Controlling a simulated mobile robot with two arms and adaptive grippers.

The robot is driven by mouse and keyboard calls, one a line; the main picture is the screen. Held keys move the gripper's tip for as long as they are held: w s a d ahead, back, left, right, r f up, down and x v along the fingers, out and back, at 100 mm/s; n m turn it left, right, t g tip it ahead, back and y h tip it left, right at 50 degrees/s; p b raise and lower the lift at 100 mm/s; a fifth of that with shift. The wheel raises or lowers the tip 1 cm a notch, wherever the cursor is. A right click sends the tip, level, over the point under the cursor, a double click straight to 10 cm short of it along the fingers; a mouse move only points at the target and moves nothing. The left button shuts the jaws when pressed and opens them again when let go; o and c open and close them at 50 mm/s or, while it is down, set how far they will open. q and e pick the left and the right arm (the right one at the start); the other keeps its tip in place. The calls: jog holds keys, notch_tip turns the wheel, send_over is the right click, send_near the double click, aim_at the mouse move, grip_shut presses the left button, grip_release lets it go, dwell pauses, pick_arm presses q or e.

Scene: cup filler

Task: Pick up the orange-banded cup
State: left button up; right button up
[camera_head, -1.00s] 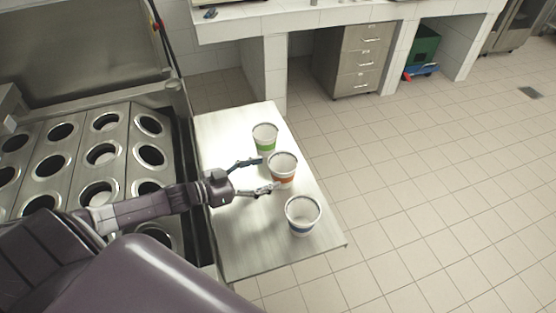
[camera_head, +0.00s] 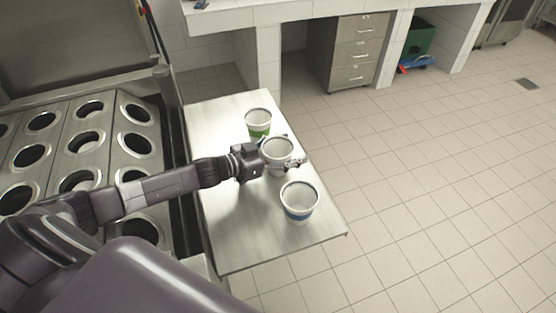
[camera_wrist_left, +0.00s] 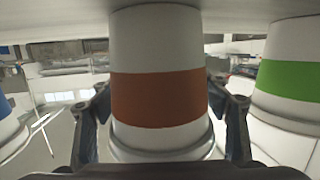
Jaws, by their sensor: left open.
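The orange-banded cup (camera_head: 277,150) stands upright on the metal side table (camera_head: 236,236), between the two other cups. In the left wrist view its orange band (camera_wrist_left: 160,97) fills the middle, and that picture is upside down. My left gripper (camera_head: 295,150) is open, with one finger on each side of this cup. In the left wrist view the fingers (camera_wrist_left: 165,125) flank the cup, with small gaps that look free of contact. In the head view the gripper hides the cup's lower part and band. My right gripper is not in view.
A green-banded cup (camera_head: 258,123) stands close behind, and a blue-banded cup (camera_head: 299,203) stands in front. Both are near the gripper's fingers. A metal counter with several round holes (camera_head: 87,142) is at the left. The table's left part is bare.

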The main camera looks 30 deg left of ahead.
pick_arm(q)
jog(key=shift+w+d+f, duration=0.1)
jog(key=shift+w+d, duration=0.15)
jog(key=shift+w, duration=0.25)
jog(key=shift+c, duration=0.3)
jog(key=c, duration=0.6)
jog(key=shift+c, duration=0.5)
